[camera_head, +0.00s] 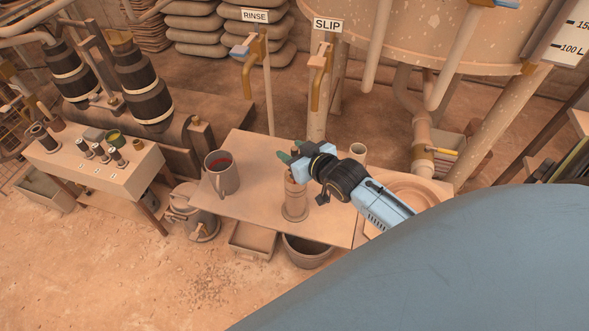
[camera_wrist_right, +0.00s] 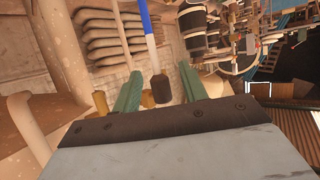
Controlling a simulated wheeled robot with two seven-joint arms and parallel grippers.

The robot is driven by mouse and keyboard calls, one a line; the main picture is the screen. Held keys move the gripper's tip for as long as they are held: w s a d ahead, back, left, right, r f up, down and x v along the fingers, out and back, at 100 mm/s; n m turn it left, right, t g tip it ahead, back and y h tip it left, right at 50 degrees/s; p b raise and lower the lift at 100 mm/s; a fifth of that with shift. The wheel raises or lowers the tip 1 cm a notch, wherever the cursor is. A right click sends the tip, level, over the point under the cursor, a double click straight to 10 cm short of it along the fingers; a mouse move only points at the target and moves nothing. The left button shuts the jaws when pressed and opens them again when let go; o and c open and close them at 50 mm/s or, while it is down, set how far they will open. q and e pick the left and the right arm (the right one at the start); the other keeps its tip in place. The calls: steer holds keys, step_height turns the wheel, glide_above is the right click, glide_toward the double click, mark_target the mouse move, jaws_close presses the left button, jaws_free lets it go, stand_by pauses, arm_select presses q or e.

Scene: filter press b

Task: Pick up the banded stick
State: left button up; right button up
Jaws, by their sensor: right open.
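The banded stick (camera_wrist_right: 150,35) shows in the right wrist view, with blue and white bands and a dark, blunt end. It lies in line with the space between my right gripper's fingers, and I cannot tell how far beyond them it is. My right gripper (camera_wrist_right: 160,88) is open, with its two green fingers apart. In the head view the right gripper (camera_head: 290,155) is over the table, at the top of a tan bottle-like cylinder (camera_head: 295,204). I cannot make out the stick in the head view. My left gripper is not in view.
A grey mug (camera_head: 222,178) with red contents stands on the table (camera_head: 258,204) left of the cylinder. A small cup (camera_head: 357,153) and a round dish (camera_head: 425,190) are to the right. A large speckled tank (camera_head: 420,35) stands behind.

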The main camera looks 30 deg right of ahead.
steer(key=shift+w+a+f, duration=0.1)
steer(key=shift+w+f, duration=0.15)
steer(key=shift+w, duration=0.35)
jaws_close()
